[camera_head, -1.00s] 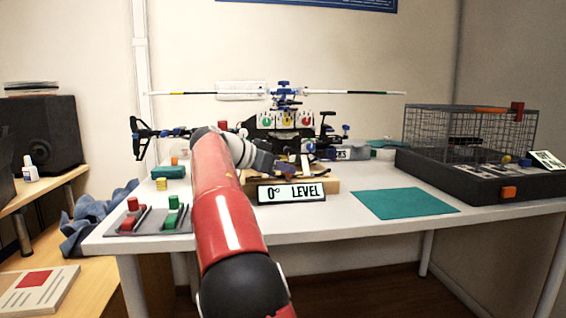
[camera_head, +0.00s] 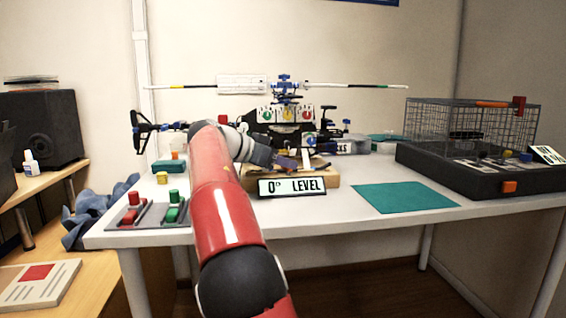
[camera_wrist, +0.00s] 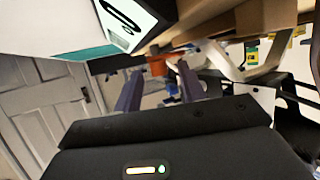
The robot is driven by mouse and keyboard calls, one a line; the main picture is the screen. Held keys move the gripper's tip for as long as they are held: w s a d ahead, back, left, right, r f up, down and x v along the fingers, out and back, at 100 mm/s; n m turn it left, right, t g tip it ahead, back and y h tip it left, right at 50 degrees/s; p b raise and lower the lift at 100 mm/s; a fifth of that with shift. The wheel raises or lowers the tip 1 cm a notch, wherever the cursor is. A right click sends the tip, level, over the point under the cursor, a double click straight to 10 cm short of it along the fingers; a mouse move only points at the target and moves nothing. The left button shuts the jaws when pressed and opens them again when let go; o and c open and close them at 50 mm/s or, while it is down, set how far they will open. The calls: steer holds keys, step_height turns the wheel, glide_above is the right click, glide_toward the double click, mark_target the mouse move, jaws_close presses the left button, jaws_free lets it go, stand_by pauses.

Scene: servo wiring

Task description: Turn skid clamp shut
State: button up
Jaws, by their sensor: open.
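The model helicopter (camera_head: 284,100) stands on a wooden base (camera_head: 330,179) at the back middle of the table in the head view. My gripper (camera_wrist: 158,84) is open, its two dark fingers pointing ahead in the wrist view. A small orange part (camera_wrist: 157,66) shows between the fingertips; it may be the skid clamp, but I cannot tell for sure. No contact with it is visible. A pale bent skid strut (camera_wrist: 228,62) is right of the fingers. In the head view my gripper (camera_head: 286,162) is low in front of the helicopter, and my arm hides part of it.
A tray with red and green parts (camera_head: 150,216) is at left. A teal mat (camera_head: 403,197) lies clear at right, before a wire cage (camera_head: 470,130).

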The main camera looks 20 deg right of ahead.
steer(key=p+v, duration=0.1)
steer(key=v, duration=0.5)
steer(key=shift+a, duration=0.25)
steer(key=shift+s+a+r, duration=0.15)
steer(key=shift+a, duration=0.15)
steer(key=shift+c, duration=0.2)
